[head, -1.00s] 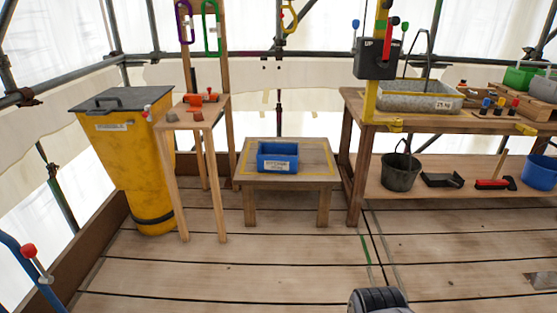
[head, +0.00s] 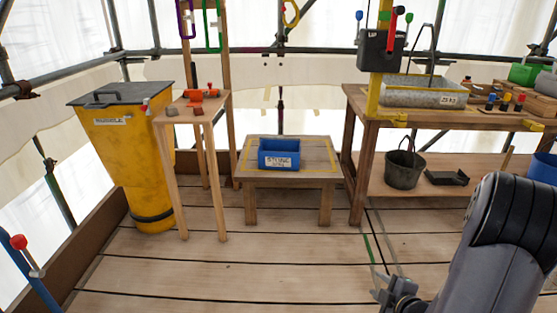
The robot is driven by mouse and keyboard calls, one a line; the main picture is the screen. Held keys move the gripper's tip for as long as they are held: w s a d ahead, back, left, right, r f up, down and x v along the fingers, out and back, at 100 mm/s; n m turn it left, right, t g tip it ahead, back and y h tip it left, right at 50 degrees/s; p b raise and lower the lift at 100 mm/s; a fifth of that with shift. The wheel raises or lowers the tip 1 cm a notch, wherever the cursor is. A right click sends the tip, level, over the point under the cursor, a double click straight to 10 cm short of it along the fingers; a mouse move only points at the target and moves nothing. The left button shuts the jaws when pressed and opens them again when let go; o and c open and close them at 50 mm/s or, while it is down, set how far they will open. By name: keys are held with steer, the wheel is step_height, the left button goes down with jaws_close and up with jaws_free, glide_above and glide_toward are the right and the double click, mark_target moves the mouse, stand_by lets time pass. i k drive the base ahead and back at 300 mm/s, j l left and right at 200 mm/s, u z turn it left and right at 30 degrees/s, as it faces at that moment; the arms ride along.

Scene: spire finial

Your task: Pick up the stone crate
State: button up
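The stone crate is a small blue open box (head: 279,153) with a white label on its front. It sits on a low wooden table (head: 312,178) with yellow edge lines, near the middle of the head view. My gripper (head: 384,291) shows at the lower right, low over the floor and well in front of the table. It is apart from the crate. Its fingers are small and partly cut by the frame's lower edge, so their opening is unclear. The inside of the crate is mostly hidden.
A yellow bin (head: 125,150) and a tall narrow stand (head: 197,108) with an orange tool are left of the low table. A workbench (head: 455,116) with a grey trough (head: 422,91) stands right. A dark bucket (head: 405,165) sits on its lower shelf. The plank floor ahead is clear.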

mark_target(274, 153)
steer(key=i+l+u, duration=0.3)
steer(key=i, duration=0.7)
steer(key=i+l+u, duration=0.3)
steer(key=i+l, duration=0.35)
steer(key=i, duration=0.3)
steer(key=i+l+u, duration=0.3)
steer(key=i+l, duration=0.5)
steer(key=i, duration=0.1)
